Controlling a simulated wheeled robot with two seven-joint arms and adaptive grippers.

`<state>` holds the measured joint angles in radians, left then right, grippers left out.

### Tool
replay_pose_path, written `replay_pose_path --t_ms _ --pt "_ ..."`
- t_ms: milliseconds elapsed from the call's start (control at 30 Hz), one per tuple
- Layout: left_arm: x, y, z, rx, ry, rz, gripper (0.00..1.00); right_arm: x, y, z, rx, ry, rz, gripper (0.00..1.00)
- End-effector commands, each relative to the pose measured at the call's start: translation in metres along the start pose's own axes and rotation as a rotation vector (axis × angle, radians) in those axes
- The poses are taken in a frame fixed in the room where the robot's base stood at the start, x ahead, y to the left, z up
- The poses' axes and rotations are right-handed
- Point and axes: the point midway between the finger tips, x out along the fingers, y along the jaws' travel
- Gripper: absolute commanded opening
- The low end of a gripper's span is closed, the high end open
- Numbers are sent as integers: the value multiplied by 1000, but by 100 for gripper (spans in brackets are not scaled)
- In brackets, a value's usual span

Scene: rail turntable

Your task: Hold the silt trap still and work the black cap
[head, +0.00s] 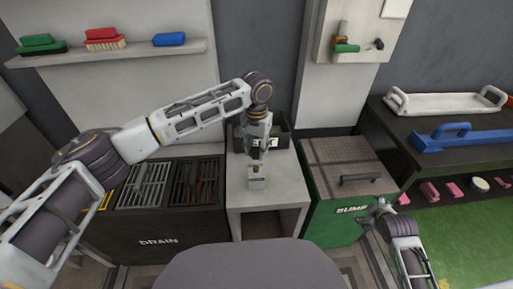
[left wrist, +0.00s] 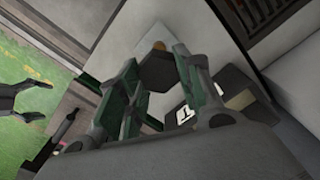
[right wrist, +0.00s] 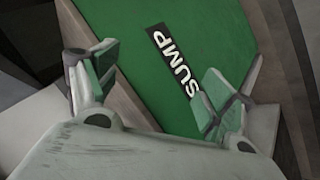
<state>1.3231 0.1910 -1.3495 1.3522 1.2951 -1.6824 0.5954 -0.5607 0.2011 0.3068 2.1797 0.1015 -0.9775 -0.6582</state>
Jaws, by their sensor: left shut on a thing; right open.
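My left gripper (head: 257,151) points down over the white stand. In the left wrist view its green-padded fingers (left wrist: 157,88) are shut on a dark faceted piece (left wrist: 158,74), which looks like the black cap. A small brass part (left wrist: 158,46) shows just beyond it. In the head view a pale grey block (head: 257,184), which looks like the silt trap's lower part, sits on the stand under the gripper; the fingers hide its upper part. My right gripper (head: 375,211) is open and empty by the green sump box; its fingers (right wrist: 158,95) are spread in the right wrist view.
The white stand (head: 285,187) carries a black bin (head: 279,137) behind the gripper. The drain unit (head: 160,226) is on the left, the green sump box (head: 335,212) on the right. A dark bench (head: 420,135) holds a white tray and a blue tool. A shelf (head: 120,52) holds brushes.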

Motion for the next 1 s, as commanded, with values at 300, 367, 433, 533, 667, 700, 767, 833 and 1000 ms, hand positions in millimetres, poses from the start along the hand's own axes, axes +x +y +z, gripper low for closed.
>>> replay_pose_path --t_ms 300,367,433,533,667,700,767,833,1000 --pt "0 0 0 0 0 0 15 -15 94 -18 -124 55 215 82" --pt "0 0 0 0 0 0 15 -20 110 -25 -141 67 257 82" --pt "0 0 0 0 0 0 15 -25 128 -34 -162 79 305 82" --pt "0 0 0 0 0 0 15 -33 153 -48 -187 98 374 82" --pt "0 0 0 0 0 0 15 -46 183 -70 -213 125 460 82" --pt "0 0 0 0 0 0 15 -50 192 -77 -221 133 488 82" --pt "0 0 0 0 0 0 15 -57 205 -87 -232 145 526 82" --pt "0 0 0 0 0 0 15 -66 219 -101 -245 160 572 82" --pt "0 0 0 0 0 0 15 -88 248 -134 -280 195 677 82"
